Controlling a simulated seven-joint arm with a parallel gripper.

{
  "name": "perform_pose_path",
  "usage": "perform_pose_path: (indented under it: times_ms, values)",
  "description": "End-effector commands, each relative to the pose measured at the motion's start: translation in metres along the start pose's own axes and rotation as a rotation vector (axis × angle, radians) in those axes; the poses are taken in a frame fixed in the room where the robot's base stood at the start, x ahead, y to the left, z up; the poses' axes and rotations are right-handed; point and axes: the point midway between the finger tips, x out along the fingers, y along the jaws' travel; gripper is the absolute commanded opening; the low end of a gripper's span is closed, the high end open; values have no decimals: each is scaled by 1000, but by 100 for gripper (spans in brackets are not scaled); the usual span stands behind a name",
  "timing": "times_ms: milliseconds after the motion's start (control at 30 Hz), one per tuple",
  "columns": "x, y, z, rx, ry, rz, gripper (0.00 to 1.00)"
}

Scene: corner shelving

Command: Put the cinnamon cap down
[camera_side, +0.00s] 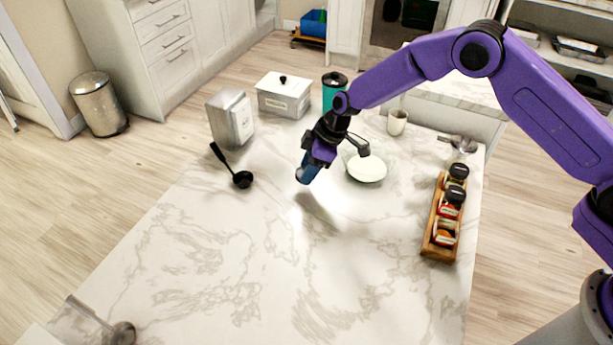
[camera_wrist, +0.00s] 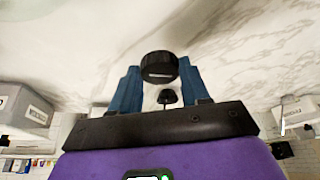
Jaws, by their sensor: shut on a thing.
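My gripper (camera_side: 307,172) is over the middle of the marble table, with its blue fingers pointing down to the left. In the wrist view my gripper (camera_wrist: 159,73) is shut on a round black cap (camera_wrist: 159,66), held between the fingertips. I take it to be the cinnamon cap. The fingers hide it in the side view. The wooden spice rack (camera_side: 430,243) stands at the table's right. Its front jar (camera_side: 445,236) shows no black cap, while the jars behind it have black caps.
A white bowl (camera_side: 367,169) is just right of my gripper. A black ladle (camera_side: 242,180) lies to its left. A grey box (camera_side: 231,120), a white lidded box (camera_side: 284,95), a teal canister (camera_side: 333,88) and a cup (camera_side: 397,122) stand behind. The table's front middle is clear.

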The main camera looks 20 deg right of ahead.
Motion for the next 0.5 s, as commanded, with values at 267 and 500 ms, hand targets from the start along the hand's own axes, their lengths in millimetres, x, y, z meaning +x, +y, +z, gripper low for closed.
perform_pose_path:
  times_ms: [267,500]
  values:
    - [27,3,5,1,-1,-2,13]
    - [37,3,10,0,0,0,13]
